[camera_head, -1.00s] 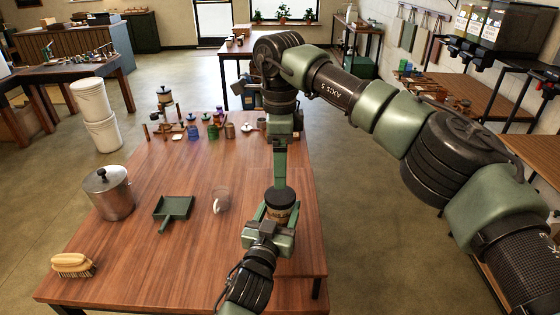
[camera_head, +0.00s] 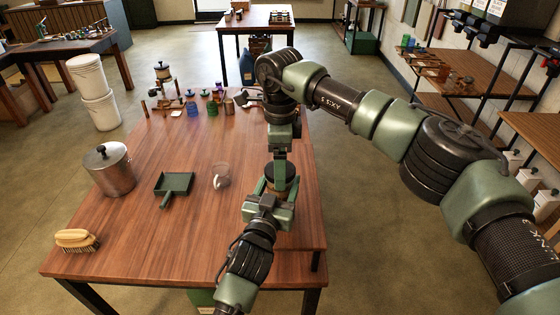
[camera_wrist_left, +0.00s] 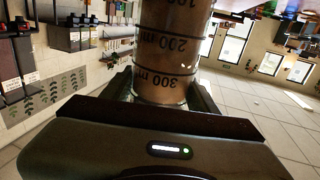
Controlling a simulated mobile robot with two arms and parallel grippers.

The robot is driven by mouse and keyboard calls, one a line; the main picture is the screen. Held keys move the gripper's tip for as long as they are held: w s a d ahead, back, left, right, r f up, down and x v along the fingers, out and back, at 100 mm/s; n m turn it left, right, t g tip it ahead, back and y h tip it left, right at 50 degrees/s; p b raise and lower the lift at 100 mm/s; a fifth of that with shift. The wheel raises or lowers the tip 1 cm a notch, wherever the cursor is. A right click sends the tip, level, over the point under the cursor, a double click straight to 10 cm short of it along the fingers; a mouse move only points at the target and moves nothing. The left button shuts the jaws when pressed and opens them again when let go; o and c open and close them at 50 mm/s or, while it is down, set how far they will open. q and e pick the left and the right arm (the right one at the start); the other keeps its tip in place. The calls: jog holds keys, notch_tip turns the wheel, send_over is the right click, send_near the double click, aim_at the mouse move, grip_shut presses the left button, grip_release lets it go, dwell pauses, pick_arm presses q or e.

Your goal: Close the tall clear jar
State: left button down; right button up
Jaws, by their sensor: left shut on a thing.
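The tall clear jar (camera_head: 279,187) stands upright at the table's right side, with brown contents and a dark round top. In the left wrist view the jar (camera_wrist_left: 167,50) shows black volume marks and lies between the fingers. My left gripper (camera_head: 270,192) is shut on the jar's lower part. My right gripper (camera_head: 281,157) points down right above the dark top, close to it or touching it. Its fingertips are too small and overlapped to read, and I cannot tell whether the dark top is a lid in its grip or seated on the jar.
A clear mug (camera_head: 221,176), green dustpan (camera_head: 174,184), steel pot (camera_head: 110,170) and brush (camera_head: 76,240) are on the wooden table (camera_head: 150,250) to the left. Several small jars and lids stand at the far end.

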jog(key=c, duration=1.4)
jog(key=m, duration=0.5)
jog(key=shift+c, duration=0.3)
jog(key=o, duration=1.6)
notch_tip(320, 180, up, 12)
jog(key=shift+r, duration=0.1)
pick_arm(q)
jog(key=shift+c, duration=1.6)
grip_release()
jog(key=shift+s, duration=0.1)
